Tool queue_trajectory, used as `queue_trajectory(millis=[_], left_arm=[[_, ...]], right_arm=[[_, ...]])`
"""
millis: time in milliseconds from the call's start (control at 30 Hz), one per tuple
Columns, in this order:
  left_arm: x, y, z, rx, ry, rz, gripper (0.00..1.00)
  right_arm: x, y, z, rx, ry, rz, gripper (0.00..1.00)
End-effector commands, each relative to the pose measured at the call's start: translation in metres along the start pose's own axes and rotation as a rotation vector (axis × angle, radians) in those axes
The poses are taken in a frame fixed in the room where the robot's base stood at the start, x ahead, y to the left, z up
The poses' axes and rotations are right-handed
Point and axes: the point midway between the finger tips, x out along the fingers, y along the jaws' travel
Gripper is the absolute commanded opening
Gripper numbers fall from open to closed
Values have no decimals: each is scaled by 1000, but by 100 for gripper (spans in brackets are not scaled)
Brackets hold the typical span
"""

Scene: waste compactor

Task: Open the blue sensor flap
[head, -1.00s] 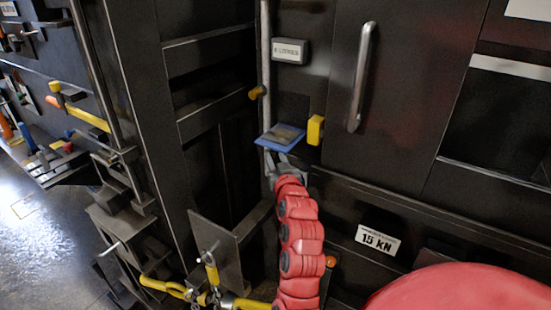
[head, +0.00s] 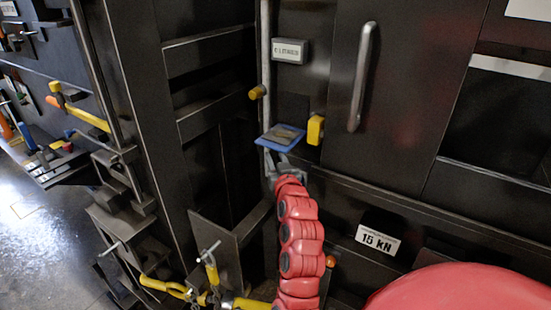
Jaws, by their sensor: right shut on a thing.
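The blue sensor flap (head: 268,141) is a small blue-edged plate with a grey middle. It sticks out, close to level, from the dark front of the compactor. My right gripper (head: 279,160), at the end of the red arm, is just below the flap and shut on its near edge. The fingertips are small and partly hidden under the flap. My left gripper is not in view.
A yellow block (head: 315,130) sits right of the flap, and a long metal handle (head: 361,78) is farther right. A dark bracket (head: 222,242) with yellow-handled parts stands at lower left.

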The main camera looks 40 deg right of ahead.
Motion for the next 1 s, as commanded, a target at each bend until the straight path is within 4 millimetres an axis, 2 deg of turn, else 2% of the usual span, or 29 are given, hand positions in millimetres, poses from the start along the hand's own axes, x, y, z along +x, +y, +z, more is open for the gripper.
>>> queue_trajectory(millis=[167, 533, 867, 900, 1000], left_arm=[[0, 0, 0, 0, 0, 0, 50], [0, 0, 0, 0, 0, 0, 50], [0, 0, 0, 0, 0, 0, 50], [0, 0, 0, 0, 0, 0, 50], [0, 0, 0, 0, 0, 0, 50]], right_arm=[[0, 0, 0, 1, -3, 0, 0], [-1, -1, -22, 111, -108, 0, 0], [-1, -1, -24, 121, -118, 0, 0], [-1, -1, -24, 121, -118, 0, 39], [-1, -1, -24, 121, -118, 0, 57]])
